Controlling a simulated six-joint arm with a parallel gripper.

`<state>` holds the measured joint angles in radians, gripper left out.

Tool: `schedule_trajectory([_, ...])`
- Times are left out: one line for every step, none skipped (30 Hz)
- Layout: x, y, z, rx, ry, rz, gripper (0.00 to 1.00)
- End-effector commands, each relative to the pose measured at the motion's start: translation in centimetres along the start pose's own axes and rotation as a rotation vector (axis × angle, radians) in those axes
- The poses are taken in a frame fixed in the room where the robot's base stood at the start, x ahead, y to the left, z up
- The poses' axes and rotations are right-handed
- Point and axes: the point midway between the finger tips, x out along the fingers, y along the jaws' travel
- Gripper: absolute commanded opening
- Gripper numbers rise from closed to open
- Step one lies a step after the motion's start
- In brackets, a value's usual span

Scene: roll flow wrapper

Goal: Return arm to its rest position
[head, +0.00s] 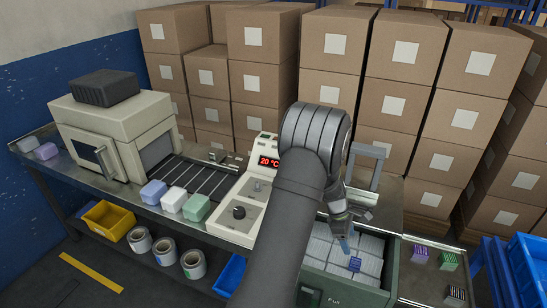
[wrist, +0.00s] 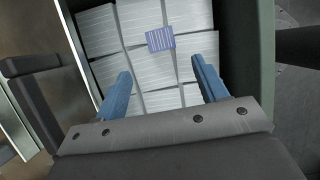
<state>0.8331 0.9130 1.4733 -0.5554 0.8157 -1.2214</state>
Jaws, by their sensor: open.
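My gripper (wrist: 160,92) is open, with its two blue fingers apart and nothing between them. It is over a green bin (head: 391,270) filled with white stacks (head: 315,250). A small blue-purple labelled piece (wrist: 160,39) lies on top of the white stacks, just ahead of the fingertips in the wrist view. In the head view the piece (head: 355,264) is below and right of the gripper (head: 347,244). My arm covers part of the wrapper machine and the bin's left side in the head view.
Coloured blocks (head: 173,199) sit in front of the conveyor (head: 195,178). Tall stacks of cartons (head: 400,95) stand close behind. A blue crate (head: 530,262) is at the far right.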

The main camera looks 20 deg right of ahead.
Motion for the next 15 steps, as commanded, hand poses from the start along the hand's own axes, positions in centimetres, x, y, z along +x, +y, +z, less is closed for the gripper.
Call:
schedule_trajectory([0.8, -0.1, 0.0, 0.000, 0.000, -0.003, 0.66])
schedule_trajectory([1.2, -0.1, 0.0, 0.000, 0.000, -0.003, 0.66])
schedule_trajectory([2.0, -0.1, 0.0, -0.001, 0.000, -0.005, 0.66])
schedule_trajectory([2.6, -0.1, 0.0, -0.001, 0.000, -0.004, 0.66])
schedule_trajectory([3.1, -0.1, 0.0, 0.000, 0.000, -0.004, 0.66])
schedule_trajectory([3.9, -0.1, 0.0, 0.000, 0.000, -0.005, 0.66])
schedule_trajectory([4.5, -0.1, 0.0, -0.001, 0.000, -0.004, 0.66])
schedule_trajectory([5.0, -0.1, 0.0, 0.000, 0.000, -0.003, 0.66])
schedule_trajectory([5.8, -0.1, 0.0, 0.000, 0.000, -0.004, 0.66])
schedule_trajectory([6.4, -0.1, 0.0, 0.001, 0.000, -0.004, 0.66])
schedule_trajectory([7.0, -0.1, 0.0, 0.001, 0.000, -0.004, 0.66])
schedule_trajectory([7.7, -0.1, 0.0, 0.000, 0.000, -0.003, 0.66])
schedule_trajectory([8.3, -0.1, 0.0, 0.000, 0.000, -0.004, 0.66])
schedule_trajectory([8.9, -0.1, 0.0, -0.001, 0.000, -0.004, 0.66])
schedule_trajectory([9.6, -0.1, 0.0, 0.000, 0.000, -0.003, 0.66])
